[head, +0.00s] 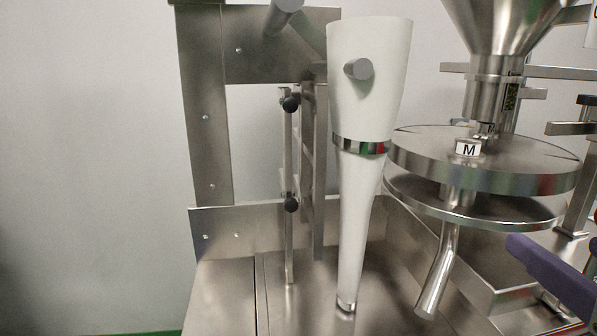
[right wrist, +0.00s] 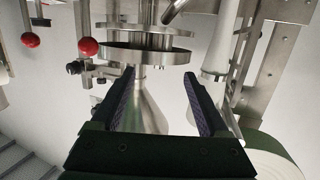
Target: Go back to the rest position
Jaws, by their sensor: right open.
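My right gripper (right wrist: 160,74) is open in the right wrist view, its two dark fingers with purple inner pads spread apart. Nothing is between the fingertips; a steel funnel (right wrist: 147,110) and a round steel disc (right wrist: 150,55) show behind the gap. In the head view a purple bar (head: 552,277) reaches in from the right edge; I cannot tell whether it is a finger of my right gripper. My left gripper is not in view.
The packing machine fills the head view's middle and right: a tall white tube (head: 365,85), a steel turntable marked M (head: 520,165), and a hopper (head: 505,25) above it. Red ball knobs (right wrist: 88,46) show in the wrist view. The head view's left side is bare wall.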

